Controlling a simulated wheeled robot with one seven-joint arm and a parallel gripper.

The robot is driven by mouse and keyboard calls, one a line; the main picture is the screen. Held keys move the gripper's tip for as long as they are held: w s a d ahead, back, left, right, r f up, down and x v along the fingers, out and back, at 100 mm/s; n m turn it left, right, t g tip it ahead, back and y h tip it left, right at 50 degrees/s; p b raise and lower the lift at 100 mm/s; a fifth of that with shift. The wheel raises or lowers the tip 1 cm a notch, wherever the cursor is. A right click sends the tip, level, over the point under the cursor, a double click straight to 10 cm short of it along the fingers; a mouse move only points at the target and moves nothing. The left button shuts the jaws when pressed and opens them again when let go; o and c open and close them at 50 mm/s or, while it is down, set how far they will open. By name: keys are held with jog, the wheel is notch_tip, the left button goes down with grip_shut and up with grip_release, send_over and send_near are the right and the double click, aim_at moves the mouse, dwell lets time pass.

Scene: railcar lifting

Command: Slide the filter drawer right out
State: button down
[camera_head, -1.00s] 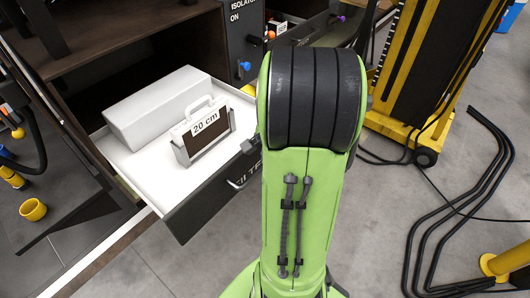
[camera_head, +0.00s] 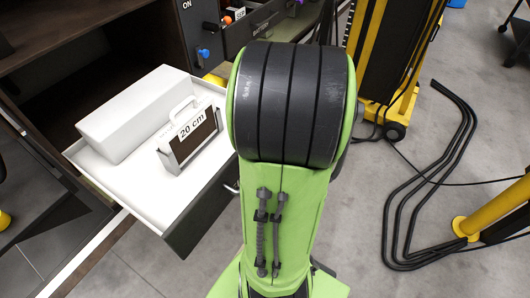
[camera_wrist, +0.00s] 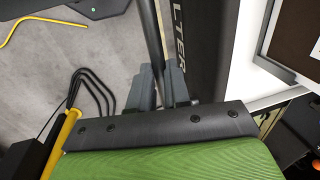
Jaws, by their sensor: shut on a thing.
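The filter drawer (camera_head: 127,186) is pulled well out of the dark cabinet, with a white inside and a dark front. In it lie a long white block (camera_head: 135,112) and a dark panel with a handle and a "20 cm" label (camera_head: 190,137). In the wrist view the drawer front (camera_wrist: 207,50) shows part of the word "FILTER", and a bar handle (camera_wrist: 153,40) runs along it. My gripper (camera_wrist: 160,85) is shut on that handle. In the head view my green arm hides the gripper and the right part of the drawer front.
A second drawer (camera_head: 262,27) with small coloured items stands open behind. A yellow and black machine (camera_head: 393,60) on wheels stands at the right. Black cables or pipes (camera_head: 425,190) lie on the floor near a yellow post (camera_head: 490,218). Grey floor is free before the drawer.

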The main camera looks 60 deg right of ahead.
jog(key=c, duration=1.1)
grip_release()
jog(key=s+r+p, duration=0.3)
jog(key=r, duration=1.2)
jog(key=shift+r, duration=0.25)
